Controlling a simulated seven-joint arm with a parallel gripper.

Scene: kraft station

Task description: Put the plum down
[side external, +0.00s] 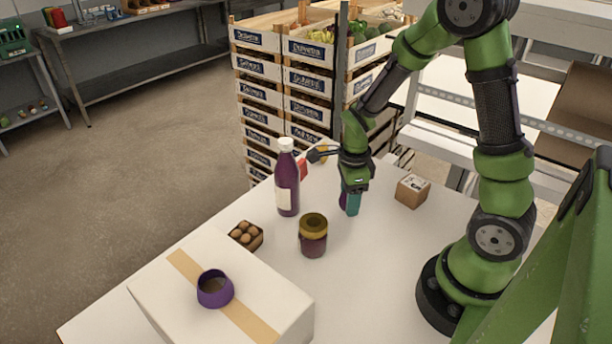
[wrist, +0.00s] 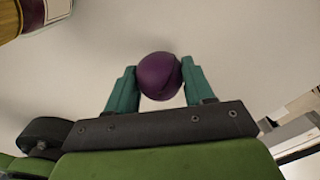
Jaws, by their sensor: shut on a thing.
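My gripper (wrist: 158,88) is shut on a purple plum (wrist: 158,75), which sits between the two teal fingertips in the wrist view. In the side external view my gripper (side external: 349,205) points down, low over the white table (side external: 375,255), and its fingers hide most of the plum, with a bit of purple (side external: 343,199) showing. I cannot tell whether the plum touches the table.
A purple bottle (side external: 287,185) and a jar (side external: 313,238) stand left of my gripper; a small cardboard box (side external: 412,191) is to the right. Stacked crates (side external: 265,100) rise behind.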

